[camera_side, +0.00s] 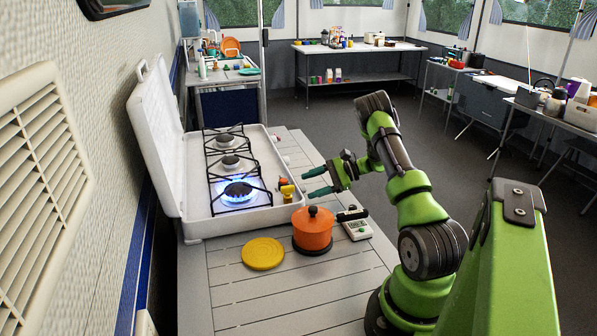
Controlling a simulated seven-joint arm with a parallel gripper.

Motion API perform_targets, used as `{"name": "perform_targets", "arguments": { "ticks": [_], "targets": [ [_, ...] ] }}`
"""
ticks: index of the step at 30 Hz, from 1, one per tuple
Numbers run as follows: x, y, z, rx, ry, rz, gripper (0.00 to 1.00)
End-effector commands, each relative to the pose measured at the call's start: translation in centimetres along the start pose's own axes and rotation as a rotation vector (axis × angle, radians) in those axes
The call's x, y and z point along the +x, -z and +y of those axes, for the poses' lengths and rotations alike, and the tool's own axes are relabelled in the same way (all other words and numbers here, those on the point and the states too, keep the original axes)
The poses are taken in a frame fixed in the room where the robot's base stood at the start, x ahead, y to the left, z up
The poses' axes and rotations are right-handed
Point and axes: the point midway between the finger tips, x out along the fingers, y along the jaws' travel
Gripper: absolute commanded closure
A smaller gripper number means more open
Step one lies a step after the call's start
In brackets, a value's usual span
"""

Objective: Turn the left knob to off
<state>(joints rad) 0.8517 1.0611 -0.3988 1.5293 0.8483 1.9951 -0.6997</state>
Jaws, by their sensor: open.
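A white camping stove (200,226) with its lid up stands against the wall. Its nearest burner (238,189) has a blue flame; the two burners farther back show no flame. Small knobs sit along the stove's right-hand edge. The nearest, beside the lit burner, looks yellow (287,193), with a red-orange part (282,182) just behind it. Its pointing direction is too small to read. My gripper (311,183) is open and empty, its two green fingers pointing left toward this knob. A small gap shows between the fingertips and the knob.
An orange pot (312,231) with a lid stands on the slatted table (290,290) near the stove's front corner. A yellow disc (263,253) lies left of it, and a small pale device (355,228) right of it. The upright stove lid (158,130) is at the left.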

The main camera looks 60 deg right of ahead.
Motion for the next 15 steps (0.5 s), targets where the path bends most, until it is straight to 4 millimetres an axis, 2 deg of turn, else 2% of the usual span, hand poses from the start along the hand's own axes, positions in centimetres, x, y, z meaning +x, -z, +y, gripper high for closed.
{"name": "perform_targets", "arguments": {
  "ticks": [2,6,15],
  "targets": [
    [1.0,0.0,0.1,0.001,-0.002,-0.001,0.41],
    [1.7,0.0,0.0,0.001,-0.001,0.0,0.41],
    [1.9,0.0,0.0,0.001,0.0,0.0,0.42]
  ]
}}
